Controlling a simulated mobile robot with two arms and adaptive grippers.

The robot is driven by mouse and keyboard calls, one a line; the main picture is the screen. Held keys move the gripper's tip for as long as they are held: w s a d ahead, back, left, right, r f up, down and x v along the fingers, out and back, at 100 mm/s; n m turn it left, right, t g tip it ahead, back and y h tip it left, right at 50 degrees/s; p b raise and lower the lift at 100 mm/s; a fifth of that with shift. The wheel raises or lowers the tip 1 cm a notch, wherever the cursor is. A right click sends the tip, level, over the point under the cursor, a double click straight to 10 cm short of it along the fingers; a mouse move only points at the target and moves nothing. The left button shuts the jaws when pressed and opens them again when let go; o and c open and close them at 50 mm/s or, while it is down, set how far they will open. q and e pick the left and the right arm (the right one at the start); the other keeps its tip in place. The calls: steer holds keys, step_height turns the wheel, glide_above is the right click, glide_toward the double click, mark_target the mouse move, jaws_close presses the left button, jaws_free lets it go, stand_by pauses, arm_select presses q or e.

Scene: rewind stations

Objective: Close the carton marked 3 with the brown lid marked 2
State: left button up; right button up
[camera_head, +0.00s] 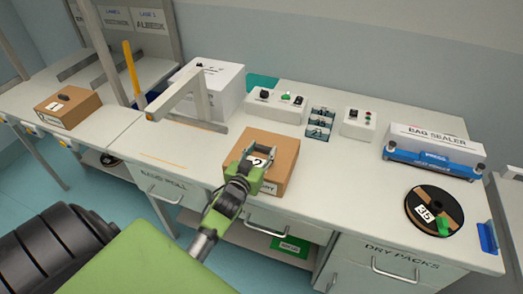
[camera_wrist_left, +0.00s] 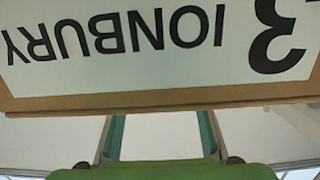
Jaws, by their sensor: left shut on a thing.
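The brown lid marked 2 (camera_head: 286,148) lies flat over the carton marked 3 (camera_head: 269,187) at the front of the middle bench. The head view does not show whether it rests fully on the rim or hovers slightly. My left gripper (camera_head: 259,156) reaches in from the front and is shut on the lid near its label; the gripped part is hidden. In the left wrist view, the carton's white label (camera_wrist_left: 150,45) shows upside down with a 3 and part of a name. A brown edge runs beneath it, and the finger sides (camera_wrist_left: 160,138) show below. My right gripper is out of view.
Another brown carton marked 1 (camera_head: 68,107) stands at the left. Behind are a white box (camera_head: 215,88), a grey upright bracket (camera_head: 185,95) and control boxes (camera_head: 276,104).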

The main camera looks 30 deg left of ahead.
arm_select(q)
steer(key=o, duration=1.1)
steer(key=shift+o, duration=0.2)
steer(key=shift+s+d, duration=0.15)
steer(key=shift+s, duration=0.45)
steer(key=v, duration=1)
steer(key=shift+s+d, duration=0.15)
steer(key=shift+s, duration=0.25)
